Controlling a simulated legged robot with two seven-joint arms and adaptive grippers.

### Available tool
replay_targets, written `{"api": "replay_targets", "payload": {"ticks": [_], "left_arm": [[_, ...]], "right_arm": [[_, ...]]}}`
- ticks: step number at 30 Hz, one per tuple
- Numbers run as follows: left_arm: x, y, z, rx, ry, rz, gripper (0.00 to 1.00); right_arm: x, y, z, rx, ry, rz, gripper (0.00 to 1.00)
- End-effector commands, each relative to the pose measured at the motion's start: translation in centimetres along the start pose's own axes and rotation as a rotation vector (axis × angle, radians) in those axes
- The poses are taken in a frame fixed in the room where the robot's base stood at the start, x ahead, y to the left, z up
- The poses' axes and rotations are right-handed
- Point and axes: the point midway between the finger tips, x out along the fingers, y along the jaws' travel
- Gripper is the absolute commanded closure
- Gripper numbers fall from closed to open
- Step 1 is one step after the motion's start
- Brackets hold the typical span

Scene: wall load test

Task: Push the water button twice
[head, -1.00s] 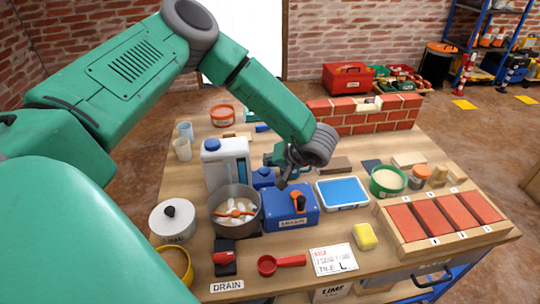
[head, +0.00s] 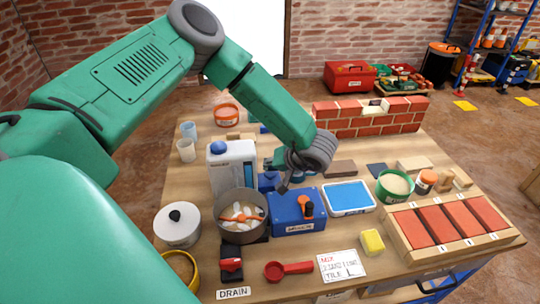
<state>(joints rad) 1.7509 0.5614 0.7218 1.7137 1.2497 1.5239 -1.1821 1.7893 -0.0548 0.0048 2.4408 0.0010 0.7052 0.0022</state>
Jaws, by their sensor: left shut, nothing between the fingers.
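A white water container (head: 232,168) with a blue cap and a blue level strip stands left of the table's middle. A small blue part (head: 268,181) sits at its right, partly hidden by the pot; I cannot tell whether it is the water button. My left gripper (head: 284,188) is shut and empty, pointing down just right of this blue part and behind the blue mixer-like box (head: 298,213). I cannot tell whether its tips touch anything. My right gripper is not in view.
A grey pot (head: 240,228) with white pieces and an orange tool stands in front of the container. A white lidded pot (head: 177,226), a red scoop (head: 288,271), a yellow sponge (head: 372,242), a blue tray (head: 348,198) and a brick tray (head: 448,222) surround it.

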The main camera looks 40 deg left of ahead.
Motion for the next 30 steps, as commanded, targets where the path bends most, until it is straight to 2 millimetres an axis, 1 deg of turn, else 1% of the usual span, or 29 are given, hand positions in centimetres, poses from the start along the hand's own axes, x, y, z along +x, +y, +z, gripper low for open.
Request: {"api": "replay_targets", "payload": {"ticks": [9,21,30], "left_arm": [[-0.8,0.3,0.2,0.002,0.009,-0.005,1.00],[0.3,0.3,0.3,0.001,0.001,0.000,1.00],[0.1,0.6,0.5,0.002,0.006,-0.004,1.00]], "right_arm": [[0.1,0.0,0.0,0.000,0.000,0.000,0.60],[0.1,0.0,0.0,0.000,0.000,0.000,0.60],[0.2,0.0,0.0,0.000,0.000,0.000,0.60]]}}
